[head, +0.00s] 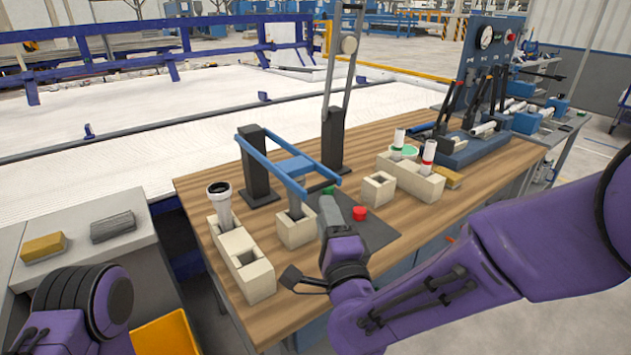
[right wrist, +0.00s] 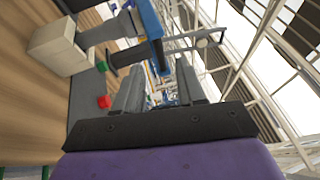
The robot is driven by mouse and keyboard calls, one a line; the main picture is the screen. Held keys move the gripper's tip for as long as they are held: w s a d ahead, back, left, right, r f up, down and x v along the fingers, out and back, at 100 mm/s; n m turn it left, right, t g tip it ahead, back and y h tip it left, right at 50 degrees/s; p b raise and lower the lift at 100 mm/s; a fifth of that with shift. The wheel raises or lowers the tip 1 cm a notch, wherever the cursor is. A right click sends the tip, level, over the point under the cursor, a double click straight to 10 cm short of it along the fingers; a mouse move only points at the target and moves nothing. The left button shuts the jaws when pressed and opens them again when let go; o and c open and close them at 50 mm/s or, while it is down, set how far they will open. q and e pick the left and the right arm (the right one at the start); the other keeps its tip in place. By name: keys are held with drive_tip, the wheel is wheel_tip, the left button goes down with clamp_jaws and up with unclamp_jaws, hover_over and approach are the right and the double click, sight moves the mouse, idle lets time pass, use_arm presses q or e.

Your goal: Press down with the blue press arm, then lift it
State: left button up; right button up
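In the right wrist view, part of the blue arm (right wrist: 150,22) shows just beyond my fingers. My right gripper (head: 335,207) is near the arm's front end, at the right. Its two fingers are apart with nothing between them (right wrist: 160,80); contact with the arm cannot be told. My left gripper is out of view; only purple arm links show.
A red button (head: 360,213) and a green button (head: 328,190) sit on a dark plate (head: 378,232) by my right gripper. Beige blocks (head: 262,278) stand left, one holding a white pipe (head: 222,200). More blocks with red- and green-banded pipes stand right. The front right wooden tabletop (head: 430,222) is clear.

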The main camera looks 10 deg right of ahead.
sight(318, 190)
drive_tip(key=p+x, duration=0.2)
drive_tip(key=x, duration=0.8)
clamp_jaws()
